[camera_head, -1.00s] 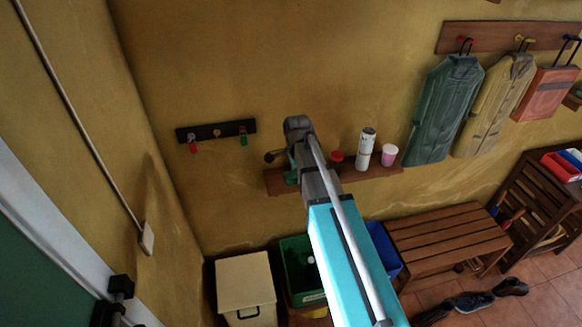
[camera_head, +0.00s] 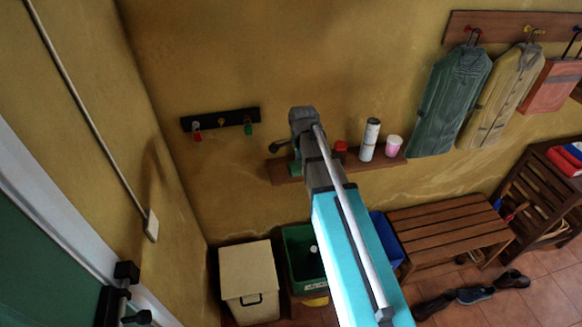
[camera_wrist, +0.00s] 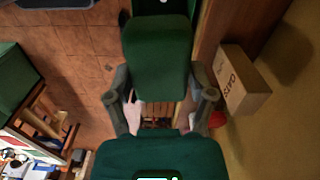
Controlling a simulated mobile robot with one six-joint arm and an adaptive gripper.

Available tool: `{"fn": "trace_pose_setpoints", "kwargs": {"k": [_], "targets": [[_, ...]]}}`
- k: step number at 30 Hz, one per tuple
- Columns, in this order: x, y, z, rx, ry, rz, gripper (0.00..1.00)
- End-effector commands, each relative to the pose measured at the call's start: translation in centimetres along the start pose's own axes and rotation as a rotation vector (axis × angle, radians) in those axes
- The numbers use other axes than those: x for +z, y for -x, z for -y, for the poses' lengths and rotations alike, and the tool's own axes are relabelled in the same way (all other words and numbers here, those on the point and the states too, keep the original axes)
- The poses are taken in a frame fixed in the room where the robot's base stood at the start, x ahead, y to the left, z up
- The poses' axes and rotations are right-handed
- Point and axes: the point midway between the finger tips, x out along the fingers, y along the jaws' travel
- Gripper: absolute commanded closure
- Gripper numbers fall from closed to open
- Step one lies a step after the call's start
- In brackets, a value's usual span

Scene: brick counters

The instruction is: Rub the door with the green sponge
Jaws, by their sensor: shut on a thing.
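The green sponge (camera_wrist: 157,52) is a dark green block in the middle of the wrist view. My gripper (camera_wrist: 160,82) has one finger on each side of it and is shut on it. In the head view only the grey end of my arm (camera_head: 303,122) shows clearly, in front of the yellow wall; the fingers and sponge cannot be made out there. The door (camera_head: 35,268) is a green panel with a pale frame at the lower left of the head view, well apart from my arm's end. Dark metal fittings (camera_head: 126,272) stand at its edge.
A wall shelf (camera_head: 380,164) with a white can (camera_head: 369,140) and a pink cup (camera_head: 393,146) is beside my arm. A key rack (camera_head: 221,120) hangs left of it. Below stand a cream bin (camera_head: 246,273), a green crate (camera_head: 300,252) and a wooden bench (camera_head: 450,226).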

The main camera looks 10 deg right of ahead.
Motion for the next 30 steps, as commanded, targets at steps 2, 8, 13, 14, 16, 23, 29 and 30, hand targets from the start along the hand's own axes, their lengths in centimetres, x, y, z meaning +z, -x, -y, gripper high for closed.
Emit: {"fn": "trace_pose_setpoints", "kwargs": {"k": [2,8,13,14,16,23,29,30], "targets": [[0.0,-0.1,0.0,0.000,0.000,0.000,0.68],[0.0,-1.1,0.0,0.000,0.000,0.000,0.68],[0.0,-3.1,0.0,0.000,0.000,0.000,0.68],[0.0,-3.6,0.0,0.000,0.000,0.000,0.68],[0.0,-4.7,0.0,0.000,0.000,0.000,0.68],[0.0,-8.2,0.0,0.000,0.000,0.000,0.68],[0.0,-10.3,0.0,0.000,0.000,0.000,0.68],[0.0,-10.5,0.0,0.000,0.000,0.000,0.68]]}}
